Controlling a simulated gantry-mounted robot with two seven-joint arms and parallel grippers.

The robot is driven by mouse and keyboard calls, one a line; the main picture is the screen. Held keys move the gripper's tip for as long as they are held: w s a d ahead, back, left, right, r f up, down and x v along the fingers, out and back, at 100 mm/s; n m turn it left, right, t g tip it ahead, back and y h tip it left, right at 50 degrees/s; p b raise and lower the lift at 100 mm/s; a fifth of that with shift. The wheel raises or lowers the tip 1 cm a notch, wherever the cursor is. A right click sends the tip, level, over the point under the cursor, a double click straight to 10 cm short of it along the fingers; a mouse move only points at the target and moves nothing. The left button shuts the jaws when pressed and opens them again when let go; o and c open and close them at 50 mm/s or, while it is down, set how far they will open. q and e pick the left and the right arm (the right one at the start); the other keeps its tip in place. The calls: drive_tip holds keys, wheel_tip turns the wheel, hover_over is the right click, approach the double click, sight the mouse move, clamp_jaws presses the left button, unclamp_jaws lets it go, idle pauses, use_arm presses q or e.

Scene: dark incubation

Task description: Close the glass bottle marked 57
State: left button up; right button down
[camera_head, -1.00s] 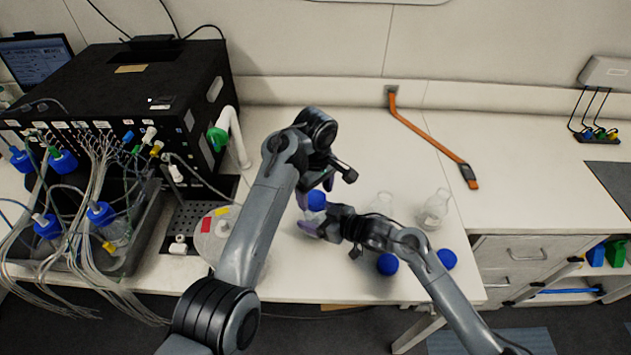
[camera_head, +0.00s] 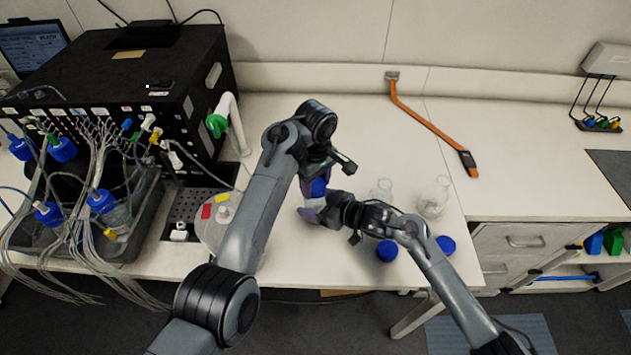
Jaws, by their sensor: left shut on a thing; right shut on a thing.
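A blue cap (camera_head: 319,187) shows between my two grippers, above the front middle of the bench. My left gripper (camera_head: 316,180) comes from above and is shut on this cap. My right gripper (camera_head: 314,213) is just below and is shut on the glass bottle (camera_head: 317,202), mostly hidden by the fingers. The cap sits at the bottle's top; I cannot tell whether it is seated. No number 57 is readable. Two clear glass bottles (camera_head: 433,199) (camera_head: 381,190) stand to the right, without visible caps. Two loose blue caps (camera_head: 387,250) (camera_head: 446,245) lie near the front edge.
A black instrument box (camera_head: 120,90) with tubes and a tray of blue-capped bottles (camera_head: 103,203) fills the left. A round plate (camera_head: 212,226) lies beside my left arm. An orange-handled tool (camera_head: 425,121) lies at the back. The bench's back middle is clear.

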use_arm(q)
drive_tip(key=m, duration=0.6)
drive_tip(key=shift+m, duration=0.3)
drive_tip(key=o, duration=1.2)
drive_tip(key=shift+c, duration=0.2)
drive_tip(key=shift+r, duration=2.25)
drive_tip(key=shift+c, duration=0.4)
